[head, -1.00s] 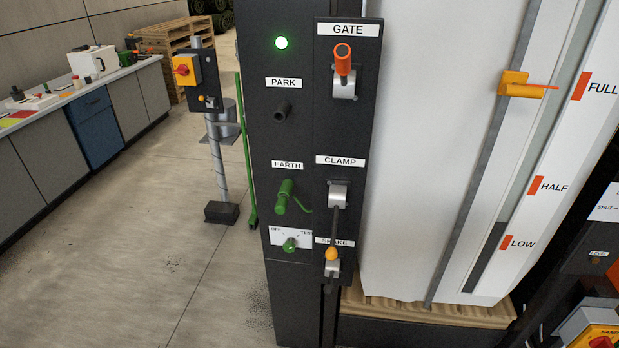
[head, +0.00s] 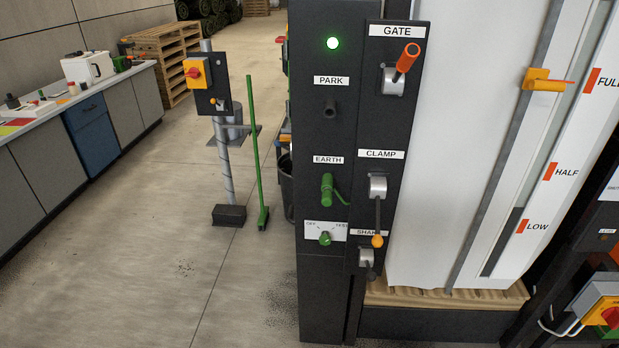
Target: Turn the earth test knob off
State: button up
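The earth test knob (head: 325,239) is a small green knob low on the black control panel (head: 307,100). It sits on a white plate (head: 339,235) lettered OFF at the left and TEST at the right. Its pointer is too small for me to tell which mark it faces. Just above, a green plug (head: 327,190) with a short green cable sits under the EARTH label (head: 328,160). My gripper is not in view, and nothing touches the knob.
Beside the knob are the SHAKE lever (head: 366,262), the CLAMP lever (head: 377,215) and the orange-handled GATE lever (head: 406,58). A lit green lamp (head: 333,43) tops the panel. A switch post (head: 224,165) and green broom (head: 257,160) stand left. Floor in front is clear.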

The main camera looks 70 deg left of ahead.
aim_at(325, 240)
jog(key=k, duration=1.85)
jog(key=u, duration=1.8)
jog(key=i, duration=0.75)
